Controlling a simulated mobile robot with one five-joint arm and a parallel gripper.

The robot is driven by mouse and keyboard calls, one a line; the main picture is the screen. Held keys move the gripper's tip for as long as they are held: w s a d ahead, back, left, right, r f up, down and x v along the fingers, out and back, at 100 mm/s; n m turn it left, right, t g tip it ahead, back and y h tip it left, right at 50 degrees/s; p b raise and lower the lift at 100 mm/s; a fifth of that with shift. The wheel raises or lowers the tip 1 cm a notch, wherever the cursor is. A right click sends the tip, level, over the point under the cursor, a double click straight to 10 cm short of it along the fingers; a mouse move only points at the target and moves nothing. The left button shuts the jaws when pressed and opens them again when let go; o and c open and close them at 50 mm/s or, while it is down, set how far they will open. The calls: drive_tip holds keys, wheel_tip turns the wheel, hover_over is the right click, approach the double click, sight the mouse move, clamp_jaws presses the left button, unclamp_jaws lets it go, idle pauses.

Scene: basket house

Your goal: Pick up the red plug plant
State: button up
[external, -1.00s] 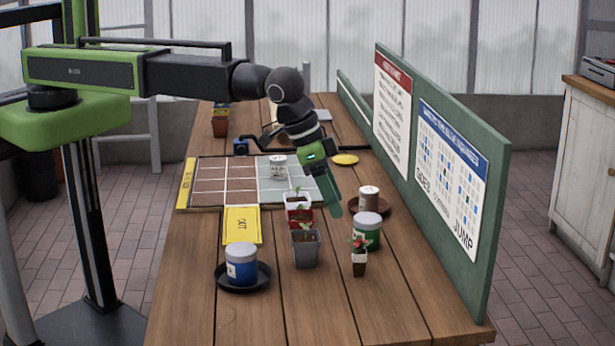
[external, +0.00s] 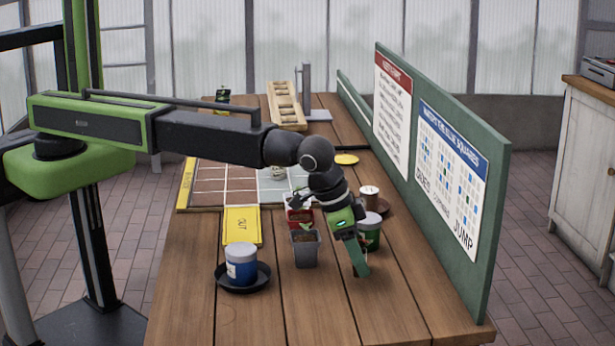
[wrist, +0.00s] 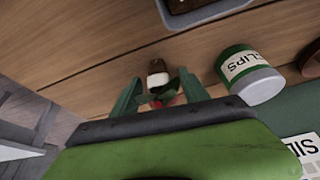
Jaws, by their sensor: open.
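The red plug plant (wrist: 157,80) is a small plant with green and red leaves in a brown pot with a white band. In the wrist view it stands between the two green fingers of my gripper (wrist: 161,76), with the leaves nearer the palm and the pot near the fingertips. The fingers are open, one on each side, and I see no firm contact. In the external view my gripper (external: 358,260) points down over the plant's place and hides it.
A green clips tin (external: 369,230) stands just behind my gripper; it also shows in the wrist view (wrist: 249,75). A grey pot (external: 305,250) stands to the left, and a blue tin (external: 241,264) sits on a dark saucer. A green board (external: 485,200) borders the right side. The front table is clear.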

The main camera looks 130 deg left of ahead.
drive_tip(key=shift+r, duration=0.1)
drive_tip(key=shift+c, duration=0.2)
clamp_jaws()
drive_tip(key=shift+r+p, duration=0.15)
drive_tip(key=shift+p, duration=0.15)
drive_tip(key=shift+r+p, duration=0.3)
wheel_tip(320, 180, up, 4)
drive_tip(key=p, duration=0.3)
drive_tip(key=shift+f+p, duration=0.1)
drive_tip(key=shift+p, duration=0.3)
drive_tip(key=s+d+r+p, duration=0.3)
drive_tip(key=d+r+p, duration=0.3)
drive_tip(key=d, duration=0.5)
drive_tip(key=shift+s+r, duration=0.15)
drive_tip(key=shift+s, duration=0.05)
